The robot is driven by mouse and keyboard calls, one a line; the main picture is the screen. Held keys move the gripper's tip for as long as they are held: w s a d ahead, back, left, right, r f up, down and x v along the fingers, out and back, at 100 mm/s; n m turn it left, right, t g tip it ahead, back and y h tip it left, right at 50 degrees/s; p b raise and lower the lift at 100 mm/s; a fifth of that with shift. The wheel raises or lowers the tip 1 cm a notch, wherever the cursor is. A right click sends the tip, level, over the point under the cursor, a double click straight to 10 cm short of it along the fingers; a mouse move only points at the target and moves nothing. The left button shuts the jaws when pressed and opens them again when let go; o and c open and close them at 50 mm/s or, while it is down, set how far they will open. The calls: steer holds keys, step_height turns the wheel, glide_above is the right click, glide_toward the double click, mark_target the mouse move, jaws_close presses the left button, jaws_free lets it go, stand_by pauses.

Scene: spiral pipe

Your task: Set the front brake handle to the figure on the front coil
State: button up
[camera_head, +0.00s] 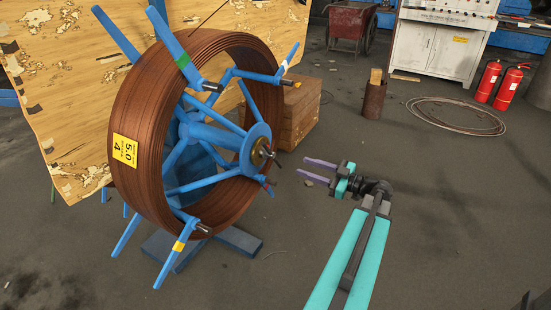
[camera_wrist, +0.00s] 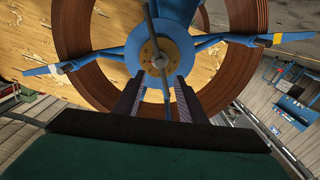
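The front coil (camera_head: 140,120) is a large roll of brown wire on a blue spoked reel. A yellow label (camera_head: 124,150) on it reads 5.0 with a 4 below; its smaller print is not legible. The front brake handle (camera_head: 275,157) looks like a thin dark rod at the brass hub (camera_head: 260,153). In the wrist view the rod (camera_wrist: 153,30) crosses the hub (camera_wrist: 155,53), nearly upright. My gripper (camera_head: 306,170) is open, to the right of the hub and apart from it. In the wrist view its fingers (camera_wrist: 158,84) point at the hub, the rod's lower part between them.
Blue reel arms (camera_head: 205,85) stick out around the hub. Behind stand a wooden block (camera_head: 300,115), a rusty can (camera_head: 374,98), a wire loop (camera_head: 455,115), red extinguishers (camera_head: 487,82) and a control cabinet (camera_head: 440,45).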

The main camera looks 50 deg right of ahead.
mark_target(274, 157)
steer(key=x, duration=1.3)
steer(key=shift+b, duration=0.35)
